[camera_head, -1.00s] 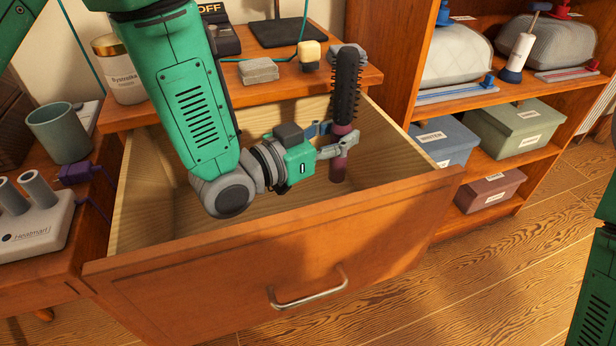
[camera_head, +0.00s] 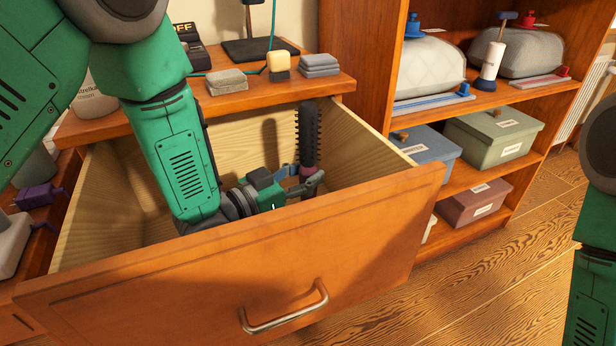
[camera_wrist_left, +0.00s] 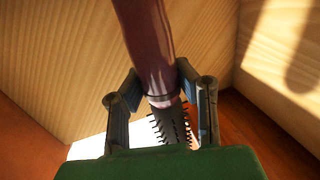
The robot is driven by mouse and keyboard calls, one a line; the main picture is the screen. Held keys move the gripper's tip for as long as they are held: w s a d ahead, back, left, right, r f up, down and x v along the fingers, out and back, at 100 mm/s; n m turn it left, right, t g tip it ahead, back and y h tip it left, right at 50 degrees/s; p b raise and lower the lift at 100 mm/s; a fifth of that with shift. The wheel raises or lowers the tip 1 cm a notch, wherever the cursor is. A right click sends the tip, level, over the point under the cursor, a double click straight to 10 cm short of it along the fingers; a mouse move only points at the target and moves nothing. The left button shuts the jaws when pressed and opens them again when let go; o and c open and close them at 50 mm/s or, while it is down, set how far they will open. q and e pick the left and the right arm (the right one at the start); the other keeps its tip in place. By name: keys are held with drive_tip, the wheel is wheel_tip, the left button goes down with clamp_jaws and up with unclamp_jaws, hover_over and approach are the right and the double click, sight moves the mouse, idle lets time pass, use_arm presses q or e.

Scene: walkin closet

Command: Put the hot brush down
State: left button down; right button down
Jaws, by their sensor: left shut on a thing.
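The hot brush (camera_head: 308,135) has a black bristled barrel and a dark reddish handle. It stands roughly upright inside the open wooden drawer (camera_head: 250,245), bristles up. My left gripper (camera_head: 305,181) is shut on the hot brush near where handle and barrel meet, down inside the drawer. In the left wrist view the gripper's fingers (camera_wrist_left: 165,105) stand on both sides of the brush, and its handle (camera_wrist_left: 146,35) extends away toward the drawer's wooden interior. The handle's lower end is hidden by the drawer front in the head view. My right gripper is not in view.
The drawer looks otherwise empty where visible. Above it, a ledge holds folded grey cloths (camera_head: 227,82), a yellow block (camera_head: 279,61) and a dark stand (camera_head: 258,48). A shelf unit with boxes (camera_head: 494,137) stands at right. A purple item (camera_head: 38,196) lies at left.

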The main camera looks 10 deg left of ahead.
use_arm(q)
drive_tip(key=shift+a, duration=0.65)
drive_tip(key=c, duration=1.3)
unclamp_jaws()
drive_tip(key=shift+a, duration=0.2)
drive_tip(key=shift+o, duration=0.2)
drive_tip(key=shift+d+r, duration=0.1)
drive_tip(key=shift+d, duration=0.45)
drive_tip(key=shift+s, duration=0.2)
drive_tip(key=p+v, duration=0.2)
drive_tip(key=v, duration=0.5)
drive_tip(key=shift+a, duration=0.15)
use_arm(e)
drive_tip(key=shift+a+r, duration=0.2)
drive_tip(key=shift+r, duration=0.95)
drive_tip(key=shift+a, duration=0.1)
